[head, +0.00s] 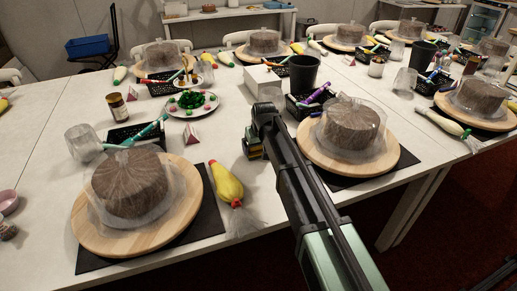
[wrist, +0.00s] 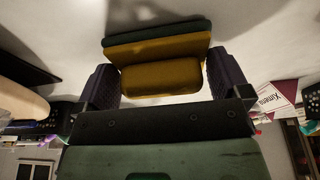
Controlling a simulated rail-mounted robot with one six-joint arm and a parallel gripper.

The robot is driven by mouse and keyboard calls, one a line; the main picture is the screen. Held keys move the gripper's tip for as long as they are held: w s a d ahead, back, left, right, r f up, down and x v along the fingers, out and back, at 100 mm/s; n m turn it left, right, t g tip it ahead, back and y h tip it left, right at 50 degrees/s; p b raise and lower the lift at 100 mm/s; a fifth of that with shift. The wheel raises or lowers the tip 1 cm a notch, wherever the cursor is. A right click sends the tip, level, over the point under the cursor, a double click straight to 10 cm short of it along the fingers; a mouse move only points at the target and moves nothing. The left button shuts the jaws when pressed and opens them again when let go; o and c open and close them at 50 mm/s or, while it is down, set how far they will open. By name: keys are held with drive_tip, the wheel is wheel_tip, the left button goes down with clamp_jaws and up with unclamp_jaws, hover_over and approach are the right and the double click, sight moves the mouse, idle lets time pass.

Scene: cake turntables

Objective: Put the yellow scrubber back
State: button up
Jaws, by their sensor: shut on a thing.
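The yellow scrubber (wrist: 162,76), a yellow block with a dark green layer, sits between the two fingers of my gripper (wrist: 162,84) in the wrist view. My gripper is shut on it. In the head view the scrubber (head: 253,146) shows as a small yellow and dark patch under my gripper (head: 258,135), over the white table between two cake turntables. My arm hides part of it. I cannot tell whether it touches the table.
A cake on a wooden turntable (head: 194,222) stands at left, another turntable (head: 392,160) at right. A yellow piping bag (head: 226,184) lies left of my arm. A black cup (head: 303,74), a white box (head: 262,81) and a black basket (head: 299,109) stand beyond my gripper.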

drive_tip(key=shift+f, duration=0.25)
drive_tip(key=o, duration=0.6)
drive_tip(key=shift+r, duration=0.1)
drive_tip(key=p+v, duration=1.2)
drive_tip(key=v, duration=0.1)
drive_tip(key=s+d+m+g+p, duration=0.1)
drive_tip(key=s+d, duration=0.5)
drive_tip(key=s, duration=0.2)
drive_tip(key=s+d+r+m+g+h+p, duration=0.1)
drive_tip(key=s+d+m, duration=0.1)
drive_tip(key=s+d, duration=0.5)
drive_tip(key=s+d+r+m+g+p, duration=0.1)
drive_tip(key=s+d, duration=0.6)
drive_tip(key=s, duration=0.4)
drive_tip(key=shift+s+r+m, duration=0.15)
drive_tip(key=shift+m, duration=0.25)
